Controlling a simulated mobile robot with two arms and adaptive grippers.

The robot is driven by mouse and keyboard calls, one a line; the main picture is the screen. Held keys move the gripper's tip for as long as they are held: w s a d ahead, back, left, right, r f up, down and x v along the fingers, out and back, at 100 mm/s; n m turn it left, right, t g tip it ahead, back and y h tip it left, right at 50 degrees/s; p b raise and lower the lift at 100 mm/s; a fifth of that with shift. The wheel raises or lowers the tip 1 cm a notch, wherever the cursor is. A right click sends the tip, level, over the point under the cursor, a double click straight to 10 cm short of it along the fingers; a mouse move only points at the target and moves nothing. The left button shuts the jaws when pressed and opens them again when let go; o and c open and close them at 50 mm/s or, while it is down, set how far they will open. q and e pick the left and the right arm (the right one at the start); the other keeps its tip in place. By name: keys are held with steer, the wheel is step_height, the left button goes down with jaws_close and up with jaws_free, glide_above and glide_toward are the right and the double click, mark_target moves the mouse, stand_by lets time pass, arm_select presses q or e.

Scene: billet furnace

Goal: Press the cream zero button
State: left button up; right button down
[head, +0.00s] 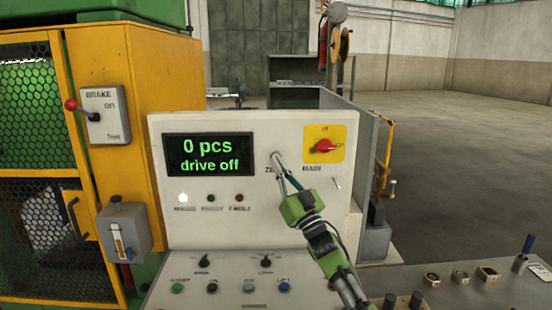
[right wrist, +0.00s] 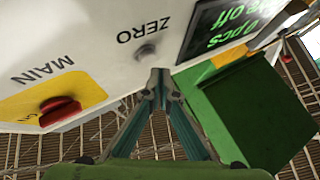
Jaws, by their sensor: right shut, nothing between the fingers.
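The zero button (right wrist: 146,51) is a small round knob under the ZERO label in the right wrist view, looking greyish there. In the head view my fingertips cover its place, beside the partly hidden label. My right gripper (head: 276,158) is shut and empty, its tips at the panel face. In the right wrist view the closed tips (right wrist: 160,75) show just beside the button; I cannot tell whether they touch the panel. The display (head: 208,154) reads "0 pcs" and "drive off". My left gripper is not in view.
A red main switch on a yellow plate (head: 337,130) is right of the tips. A lower desk (head: 220,262) carries several buttons and knobs. A brake lever box (head: 103,113) is on the yellow frame at left. Open floor lies at right.

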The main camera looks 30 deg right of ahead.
steer(key=s+a+p, duration=0.1)
steer(key=s+p, duration=0.1)
steer(key=s+a+p, duration=0.1)
steer(key=s, duration=0.1)
steer(key=shift+s+a, duration=0.1)
steer(key=shift+a, duration=0.2)
steer(key=shift+f, duration=0.1)
stand_by(0.9)
